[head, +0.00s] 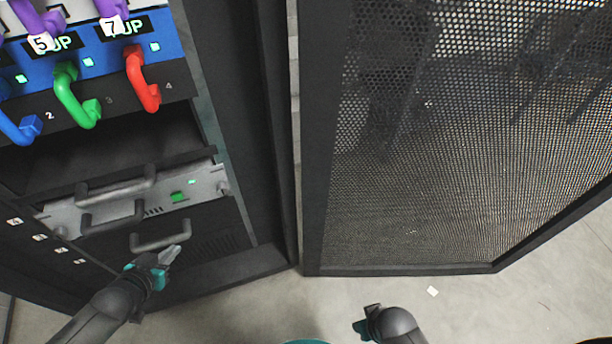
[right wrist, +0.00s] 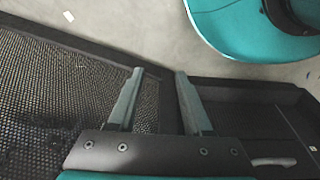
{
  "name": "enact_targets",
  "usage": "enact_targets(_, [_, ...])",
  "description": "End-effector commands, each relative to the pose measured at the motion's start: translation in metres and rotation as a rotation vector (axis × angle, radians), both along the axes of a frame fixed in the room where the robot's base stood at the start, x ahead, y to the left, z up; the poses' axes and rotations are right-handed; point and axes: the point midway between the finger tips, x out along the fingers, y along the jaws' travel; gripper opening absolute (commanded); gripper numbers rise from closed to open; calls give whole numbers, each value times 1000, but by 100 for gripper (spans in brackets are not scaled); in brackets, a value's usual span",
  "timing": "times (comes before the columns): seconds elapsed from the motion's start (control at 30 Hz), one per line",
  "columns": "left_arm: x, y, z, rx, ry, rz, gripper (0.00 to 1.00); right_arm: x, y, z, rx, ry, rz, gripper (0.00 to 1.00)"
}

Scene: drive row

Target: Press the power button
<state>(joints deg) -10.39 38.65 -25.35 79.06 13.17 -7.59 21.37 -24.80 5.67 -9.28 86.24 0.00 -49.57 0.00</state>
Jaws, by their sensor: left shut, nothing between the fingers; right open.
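A silver rack unit (head: 155,199) sits low in the open cabinet in the head view. A green button-like square (head: 179,197) is on its front, with a small lit green light (head: 192,182) at its upper right. I cannot read a power mark on the square. My left gripper (head: 170,256) is shut and empty, below the silver unit and near the lower dark drawer's handle (head: 160,241). I cannot tell whether it touches that handle. My right gripper (right wrist: 152,98) is open and empty. In the head view, it shows low in the middle, away from the rack units.
A blue panel (head: 90,55) with colored cables and lit green ports is above. Dark handles (head: 115,189) project from the front. The mesh door (head: 400,190) stands open to the right. Bare floor (head: 250,310) lies in front.

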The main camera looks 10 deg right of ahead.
Motion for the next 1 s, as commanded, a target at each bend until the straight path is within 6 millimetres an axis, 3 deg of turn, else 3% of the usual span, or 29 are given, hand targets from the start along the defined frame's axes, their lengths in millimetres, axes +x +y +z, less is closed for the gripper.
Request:
enact_targets(0.03, [7,-2,-3,-13,-21,-16,0,5,0,-8,1,-8,-1,50])
enact_targets(0.27, [22,-15,8,-63,-71,-60,0,15,2,-6,2,-19,-3,50])
enact_targets(1.0, [32,-18,13,-77,-85,-72,0,26,4,6,5,-41,-5,50])
